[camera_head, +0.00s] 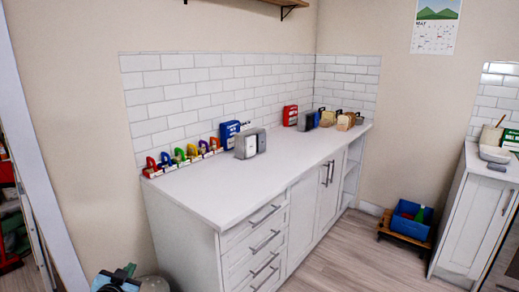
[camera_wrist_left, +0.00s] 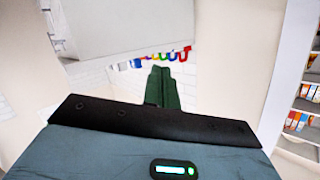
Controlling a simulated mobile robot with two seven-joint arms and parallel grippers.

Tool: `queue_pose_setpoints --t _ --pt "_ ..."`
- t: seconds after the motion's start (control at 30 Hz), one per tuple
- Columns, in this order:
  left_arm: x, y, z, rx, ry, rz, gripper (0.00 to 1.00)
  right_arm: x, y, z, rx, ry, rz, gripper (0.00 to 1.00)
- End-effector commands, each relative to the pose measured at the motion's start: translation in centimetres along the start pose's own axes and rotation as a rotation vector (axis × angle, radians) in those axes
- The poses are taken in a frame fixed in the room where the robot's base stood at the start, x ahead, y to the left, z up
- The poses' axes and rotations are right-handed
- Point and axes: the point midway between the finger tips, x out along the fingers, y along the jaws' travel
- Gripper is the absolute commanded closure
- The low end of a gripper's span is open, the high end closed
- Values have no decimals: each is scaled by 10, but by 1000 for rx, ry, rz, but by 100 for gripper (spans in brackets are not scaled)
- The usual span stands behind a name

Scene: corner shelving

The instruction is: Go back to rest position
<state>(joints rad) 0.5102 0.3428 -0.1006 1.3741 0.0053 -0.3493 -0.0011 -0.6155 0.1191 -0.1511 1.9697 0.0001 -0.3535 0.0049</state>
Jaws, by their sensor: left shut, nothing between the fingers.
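My left gripper (camera_wrist_left: 163,75) shows in the left wrist view with its dark green fingers closed together and nothing between them. In the head view, part of my left arm shows low at the bottom left edge, in front of the white counter (camera_head: 215,205) and apart from it. My right gripper is in neither view.
Several colored padlocks (camera_head: 180,156) stand in a row along the counter's back left. A grey-white box (camera_head: 246,144) and a blue box (camera_head: 229,134) stand beside them. A blue crate (camera_head: 408,226) sits on a low wooden stand at the right. The counter's front is clear.

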Motion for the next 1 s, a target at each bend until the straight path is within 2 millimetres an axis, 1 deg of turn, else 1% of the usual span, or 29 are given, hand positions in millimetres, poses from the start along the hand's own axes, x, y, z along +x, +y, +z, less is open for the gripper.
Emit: queue_pose_setpoints --t 0.03,0.17,0.27,0.37,0.4,0.47,0.5,0.57,0.6,0.67,0.7,0.77,0.8,0.9,1.0 --pt "-9 16 20 -3 -25 22 100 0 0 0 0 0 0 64" --pt "-32 45 52 -11 -61 63 100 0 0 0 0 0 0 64" --pt "-56 70 79 -21 -94 99 100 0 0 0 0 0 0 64" --pt "-88 98 110 -35 -136 141 100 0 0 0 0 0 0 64" --pt "-103 110 124 -44 -156 160 100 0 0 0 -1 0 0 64" --pt "-129 128 143 -58 -186 188 100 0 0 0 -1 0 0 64" --pt "-147 140 155 -68 -207 206 100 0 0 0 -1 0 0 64" --pt "-175 156 171 -85 -237 231 100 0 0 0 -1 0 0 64" --pt "-194 166 182 -97 -258 247 100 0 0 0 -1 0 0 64" --pt "-223 180 194 -116 -289 269 100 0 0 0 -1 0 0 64" --pt "-243 189 202 -129 -311 283 100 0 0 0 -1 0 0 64" --pt "-273 200 212 -149 -343 302 100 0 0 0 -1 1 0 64" --pt "-292 207 218 -163 -364 313 100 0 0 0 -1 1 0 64" --pt "-335 220 227 -194 -412 335 100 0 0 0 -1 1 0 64" --pt "-367 227 232 -219 -449 348 100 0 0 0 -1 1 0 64"
